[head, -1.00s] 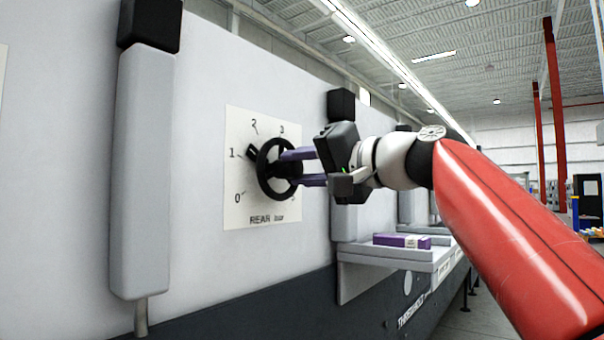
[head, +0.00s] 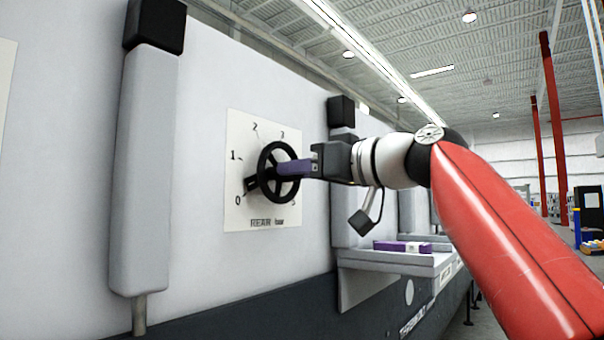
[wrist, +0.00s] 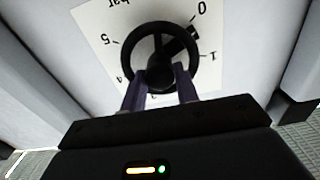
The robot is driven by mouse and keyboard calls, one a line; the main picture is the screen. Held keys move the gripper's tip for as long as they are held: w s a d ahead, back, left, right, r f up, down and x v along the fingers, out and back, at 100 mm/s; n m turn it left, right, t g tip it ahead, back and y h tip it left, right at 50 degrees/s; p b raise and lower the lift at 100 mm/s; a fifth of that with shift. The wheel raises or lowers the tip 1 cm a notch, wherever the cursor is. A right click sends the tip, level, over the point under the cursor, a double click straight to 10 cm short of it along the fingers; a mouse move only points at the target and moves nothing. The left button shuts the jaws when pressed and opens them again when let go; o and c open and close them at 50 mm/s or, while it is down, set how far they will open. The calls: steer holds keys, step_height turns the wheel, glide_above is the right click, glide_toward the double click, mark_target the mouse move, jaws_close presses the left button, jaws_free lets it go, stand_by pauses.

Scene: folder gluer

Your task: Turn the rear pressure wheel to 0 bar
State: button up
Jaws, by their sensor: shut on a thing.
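The rear pressure wheel (head: 263,163) is a black spoked handwheel on a white dial plate marked REAR bar (head: 238,210). Its black pointer (head: 250,184) stands between the 0 and 1 marks, nearer 0. The wrist view shows the wheel (wrist: 160,26) upside down, with the pointer (wrist: 193,33) between 0 and 1. My gripper (head: 284,168) is shut on the wheel, its purple fingers reaching to the wheel's face.
A grey post with a black cap (head: 147,160) stands out from the machine panel left of the dial. Another black-capped post (head: 342,115) is behind my wrist. A shelf (head: 390,262) with a purple box (head: 402,246) projects at lower right.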

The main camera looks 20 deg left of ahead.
steer(key=shift+f+n, duration=0.15)
steer(key=shift+n, duration=1.05)
steer(key=o, duration=1)
steer(key=shift+c, duration=0.2)
steer(key=b+v, duration=0.3)
steer(key=v, duration=0.4)
steer(key=shift+d, duration=0.35)
steer(key=shift+s, duration=0.15)
